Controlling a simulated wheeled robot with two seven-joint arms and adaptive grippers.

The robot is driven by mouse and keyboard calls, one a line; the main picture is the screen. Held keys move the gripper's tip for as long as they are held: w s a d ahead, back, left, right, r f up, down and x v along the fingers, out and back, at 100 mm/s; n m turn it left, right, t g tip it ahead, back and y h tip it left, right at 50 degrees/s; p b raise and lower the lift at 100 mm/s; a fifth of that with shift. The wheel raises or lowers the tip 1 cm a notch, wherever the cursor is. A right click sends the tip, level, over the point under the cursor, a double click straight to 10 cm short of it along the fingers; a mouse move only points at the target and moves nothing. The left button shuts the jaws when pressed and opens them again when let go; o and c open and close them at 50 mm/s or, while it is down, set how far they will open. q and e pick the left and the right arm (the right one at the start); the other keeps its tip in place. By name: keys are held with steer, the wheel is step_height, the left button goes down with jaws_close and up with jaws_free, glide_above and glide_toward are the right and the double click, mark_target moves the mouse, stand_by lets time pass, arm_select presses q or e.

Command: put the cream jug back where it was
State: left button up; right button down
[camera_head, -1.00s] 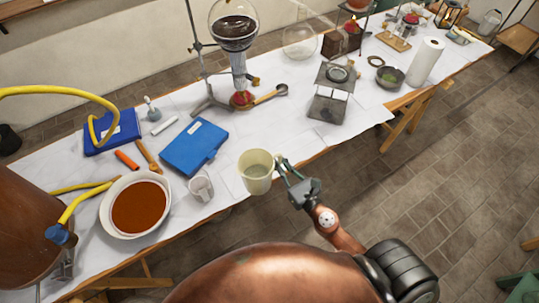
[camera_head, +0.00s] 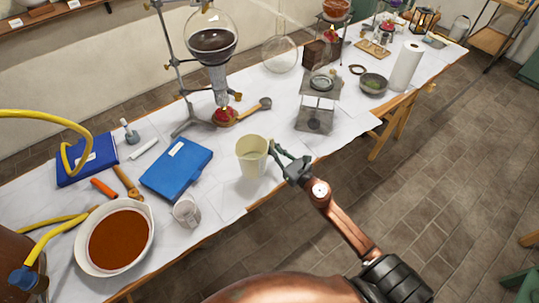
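The cream jug (camera_head: 251,160) is a pale, open-topped vessel, upright, over the front part of the white-covered table, right of the blue book. My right gripper (camera_head: 279,152) reaches in from the lower right, its fingers at the jug's right side. It appears shut on the jug there, though the exact contact is too small to make out. I cannot tell whether the jug's base touches the table. My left gripper is not in view.
A blue book (camera_head: 176,170) lies nearby. Behind are a flask on a stand (camera_head: 211,38) and a metal stand (camera_head: 316,108). White cloth right of the jug is clear.

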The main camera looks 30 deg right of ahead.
steer(key=f+b, duration=0.1)
steer(key=w+f+b, duration=0.1)
steer(key=f, duration=0.1)
steer(key=f+b, duration=0.1)
steer(key=f, duration=0.1)
steer(key=shift+w+d+f, duration=0.1)
steer(key=shift+w+d, duration=0.2)
steer(key=shift+d, duration=0.1)
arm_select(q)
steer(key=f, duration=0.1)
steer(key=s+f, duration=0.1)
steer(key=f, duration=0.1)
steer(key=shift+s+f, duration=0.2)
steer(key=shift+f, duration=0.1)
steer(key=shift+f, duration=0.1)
arm_select(e)
steer(key=c, duration=2.5)
jaws_free()
steer(key=shift+f, duration=0.1)
steer(key=o, duration=0.5)
